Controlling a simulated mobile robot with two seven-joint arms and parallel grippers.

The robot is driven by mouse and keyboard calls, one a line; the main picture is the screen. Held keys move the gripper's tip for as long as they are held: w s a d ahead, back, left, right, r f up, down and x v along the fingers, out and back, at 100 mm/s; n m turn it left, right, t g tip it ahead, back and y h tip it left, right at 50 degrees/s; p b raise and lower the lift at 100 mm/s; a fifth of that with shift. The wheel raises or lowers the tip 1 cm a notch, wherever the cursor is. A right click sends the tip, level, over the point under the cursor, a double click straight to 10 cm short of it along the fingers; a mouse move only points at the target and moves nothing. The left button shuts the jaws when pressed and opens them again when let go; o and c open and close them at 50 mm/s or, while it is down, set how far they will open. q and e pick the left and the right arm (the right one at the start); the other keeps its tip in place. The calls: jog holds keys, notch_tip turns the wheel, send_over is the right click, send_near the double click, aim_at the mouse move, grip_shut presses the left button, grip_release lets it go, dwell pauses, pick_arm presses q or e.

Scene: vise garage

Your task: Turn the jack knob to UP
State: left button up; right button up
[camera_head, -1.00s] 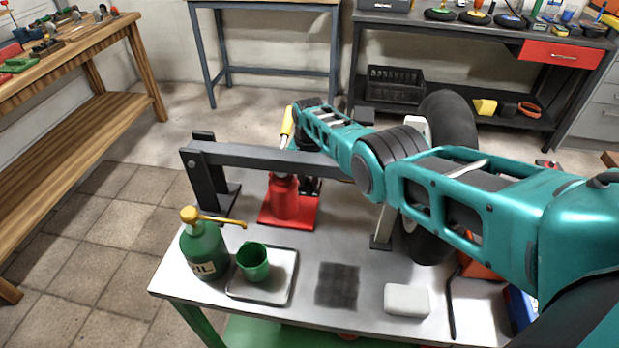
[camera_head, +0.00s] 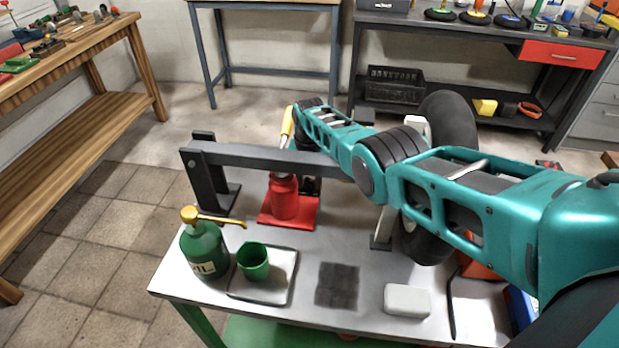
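The red jack (camera_head: 285,197) stands on its red base plate (camera_head: 302,216) on the grey table, under a dark metal beam (camera_head: 258,156). A yellow-gripped handle (camera_head: 287,122) rises behind the beam. I cannot make out the jack knob or any UP mark. My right arm reaches in from the right, over the beam. My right gripper (camera_head: 311,184) is low beside the jack's right side, mostly hidden by the beam and my own arm. Whether its fingers are open or touch the jack does not show. My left gripper is not in view.
A green oil bottle (camera_head: 205,251) and a green cup (camera_head: 253,261) on a tray (camera_head: 262,291) stand front left. A dark mat (camera_head: 337,287) and a white block (camera_head: 407,300) lie in front. A wheel (camera_head: 430,241) stands right of the jack, partly behind my arm.

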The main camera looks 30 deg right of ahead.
aim_at(310, 180)
jog(key=shift+o, duration=1.3)
jog(key=shift+r, duration=0.15)
jog(key=shift+r+p, duration=0.35)
jog(key=shift+p, duration=0.05)
notch_tip(310, 180, up, 7)
jog(key=p, duration=0.4)
jog(key=shift+r, duration=2.5)
jog(key=shift+w, duration=0.1)
